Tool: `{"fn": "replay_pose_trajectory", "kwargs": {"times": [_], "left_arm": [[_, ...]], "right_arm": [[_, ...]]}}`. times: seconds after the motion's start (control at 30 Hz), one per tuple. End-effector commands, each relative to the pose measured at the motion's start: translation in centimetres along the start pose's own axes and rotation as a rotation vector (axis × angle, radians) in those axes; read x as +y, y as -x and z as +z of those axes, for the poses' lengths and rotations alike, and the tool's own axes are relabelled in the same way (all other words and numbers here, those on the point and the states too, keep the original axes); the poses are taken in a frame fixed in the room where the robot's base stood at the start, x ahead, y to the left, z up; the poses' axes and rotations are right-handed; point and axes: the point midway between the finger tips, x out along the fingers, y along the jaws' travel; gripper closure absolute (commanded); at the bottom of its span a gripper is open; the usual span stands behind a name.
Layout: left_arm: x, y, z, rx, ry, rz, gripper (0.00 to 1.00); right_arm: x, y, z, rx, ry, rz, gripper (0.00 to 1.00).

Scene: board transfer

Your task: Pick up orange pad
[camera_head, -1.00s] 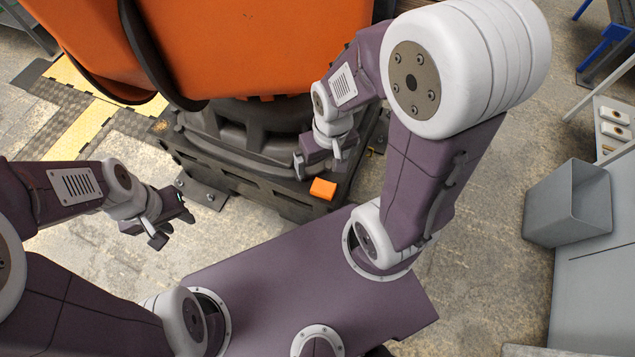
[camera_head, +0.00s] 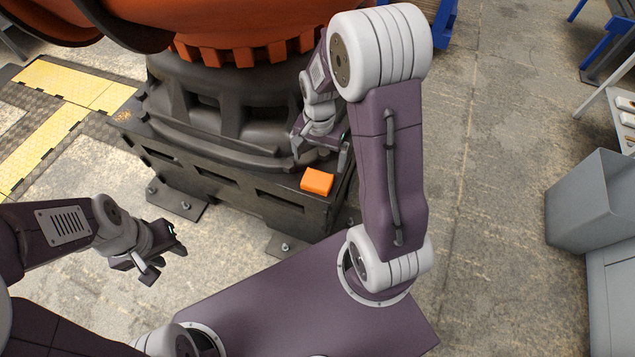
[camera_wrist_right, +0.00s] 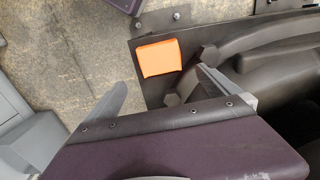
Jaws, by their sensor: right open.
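The orange pad (camera_head: 317,181) lies on the front corner of a dark pedestal base in the head view. It also shows in the right wrist view (camera_wrist_right: 159,57), near the base's edge, beyond the fingertips. My right gripper (camera_head: 322,157) is just behind and above the pad, apart from it. In the right wrist view the right gripper (camera_wrist_right: 160,92) has its two fingers spread wide with nothing between them. My left gripper (camera_head: 165,262) hangs at the left over the floor, away from the pad; its fingers look apart and empty.
The dark base (camera_head: 225,180) carries a large orange machine body (camera_head: 240,45) behind the pad. Bolted feet (camera_head: 175,203) stick out at its front. A grey bin (camera_head: 592,205) stands at the far right. Open concrete floor (camera_head: 490,200) lies between.

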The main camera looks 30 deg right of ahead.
Motion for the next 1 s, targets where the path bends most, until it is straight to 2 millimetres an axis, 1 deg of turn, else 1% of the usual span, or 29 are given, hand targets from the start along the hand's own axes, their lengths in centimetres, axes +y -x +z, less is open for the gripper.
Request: {"fn": "replay_pose_trajectory", "kwargs": {"times": [0.1, 0.17, 0.33, 0.4, 0.47, 0.53, 0.63, 0.7, 0.8, 0.87, 1.0], "left_arm": [[0.0, -0.2, 0.0, 0.000, 0.000, 0.000, 0.64], [0.0, -0.7, 0.1, 0.000, 0.000, 0.000, 0.64], [-0.1, -2.4, 0.3, -0.001, 0.000, 0.000, 0.64], [-0.1, -2.4, 0.3, -0.001, 0.000, 0.000, 0.64], [-0.1, -2.3, 0.3, -0.001, 0.000, 0.000, 0.64], [-0.1, -2.6, 0.3, -0.001, 0.000, 0.000, 0.64], [-0.1, -3.8, 0.4, -0.001, 0.000, 0.000, 0.64], [-0.1, -4.9, 0.5, -0.001, 0.000, 0.000, 0.64], [-0.1, -5.7, 0.6, -0.001, 0.000, 0.000, 0.64], [-0.1, -5.7, 0.6, -0.001, 0.000, 0.000, 0.64], [-0.1, -5.5, 0.6, -0.001, 0.000, 0.000, 0.64]], "right_arm": [[0.0, -0.3, 0.0, -0.001, -0.003, 0.001, 0.00], [0.0, -1.0, 0.0, -0.002, -0.002, 0.002, 0.00], [0.1, -3.9, 0.1, -0.003, -0.001, 0.002, 0.00], [0.0, -4.2, 0.1, -0.001, -0.001, 0.001, 0.00], [0.0, -4.1, 0.1, -0.001, 0.000, 0.000, 0.00], [0.0, -4.6, 0.2, -0.001, 0.000, 0.001, 0.00], [0.0, -6.2, 0.6, -0.003, 0.000, 0.002, 0.00], [0.0, -7.7, 1.0, -0.003, 0.000, 0.002, 0.00], [0.0, -9.2, 1.0, -0.002, -0.001, 0.002, 0.00], [0.0, -9.4, 1.0, -0.002, -0.001, 0.001, 0.00], [0.0, -9.2, 1.0, -0.001, 0.000, 0.001, 0.00]]}}
